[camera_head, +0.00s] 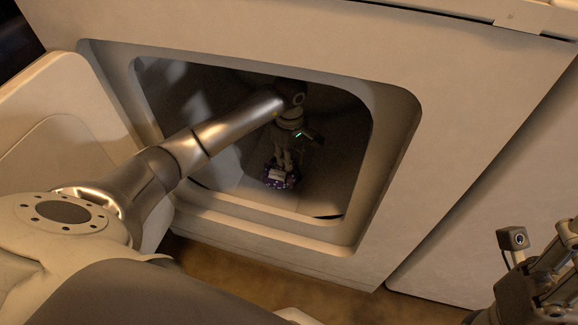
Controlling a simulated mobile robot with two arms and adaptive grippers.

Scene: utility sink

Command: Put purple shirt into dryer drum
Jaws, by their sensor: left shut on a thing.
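The dryer drum (345,150) is dark and shows through a rounded square opening in the beige front. My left arm reaches through this opening. My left gripper (283,166) is inside the drum, pointing down, and is shut on the purple shirt (281,182). The shirt is a small dark purple bundle with light specks, low in the drum. I cannot tell whether it touches the drum's floor. My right gripper (540,285) is outside the dryer at the bottom right, partly cut off by the frame; its fingers are not clear.
The open dryer door (60,125) stands at the left of the opening. The opening's rim (395,150) surrounds my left arm. Another beige panel (510,170) stands to the right. Brown floor (240,268) shows below the dryer.

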